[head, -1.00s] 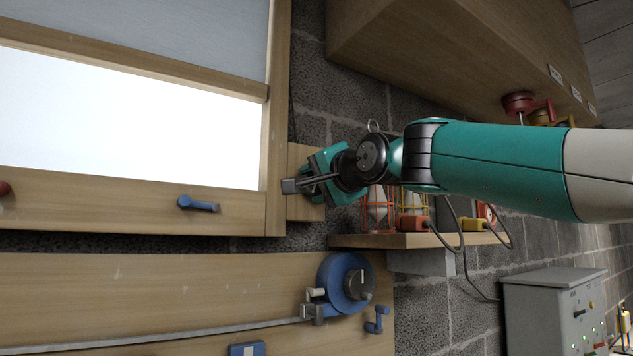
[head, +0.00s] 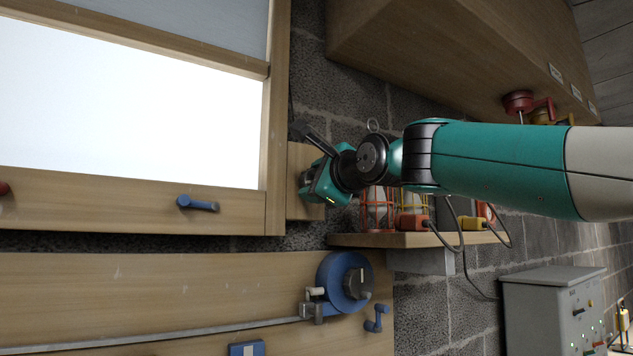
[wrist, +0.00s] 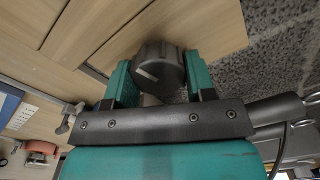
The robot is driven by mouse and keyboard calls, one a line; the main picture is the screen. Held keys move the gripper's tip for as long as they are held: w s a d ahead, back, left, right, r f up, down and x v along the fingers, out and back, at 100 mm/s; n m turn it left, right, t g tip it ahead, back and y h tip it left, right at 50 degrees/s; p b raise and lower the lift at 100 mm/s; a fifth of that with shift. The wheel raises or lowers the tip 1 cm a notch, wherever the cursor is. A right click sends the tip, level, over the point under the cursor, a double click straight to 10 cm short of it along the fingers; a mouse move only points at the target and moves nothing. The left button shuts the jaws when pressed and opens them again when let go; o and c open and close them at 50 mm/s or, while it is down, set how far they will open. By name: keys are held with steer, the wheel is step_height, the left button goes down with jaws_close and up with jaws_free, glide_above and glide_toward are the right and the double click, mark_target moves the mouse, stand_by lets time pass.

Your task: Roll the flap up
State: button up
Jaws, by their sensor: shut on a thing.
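The flap (head: 215,25) is a grey-blue sheet with a wooden bottom bar (head: 170,43) in a wooden frame at the upper left of the head view. Its bar sits high, with a wide bright opening below it. My gripper (head: 306,180) is at the small wooden panel to the right of the frame. In the wrist view, my gripper's teal fingers (wrist: 158,82) are shut on a dark round knob (wrist: 153,62) with a pale mark. The knob stands in front of a wooden panel (wrist: 205,25). In the head view my gripper mostly hides the knob.
Blue handle (head: 198,203) is on the frame's lower rail. Below are a blue reel (head: 335,280) and a blue crank (head: 376,318) on a wooden board. A shelf (head: 400,240) with caged lamps is right of my gripper. A wooden cabinet (head: 430,50) hangs above.

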steer(key=m, duration=0.6)
steer(key=shift+a+f, duration=0.1)
steer(key=shift+f, duration=0.1)
steer(key=shift+m, duration=0.3)
steer(key=o, duration=0.9)
steer(key=shift+r, duration=0.1)
steer(key=b+v, duration=0.7)
steer(key=v, duration=1)
steer(key=shift+s+b, duration=0.2)
steer(key=shift+b, duration=0.1)
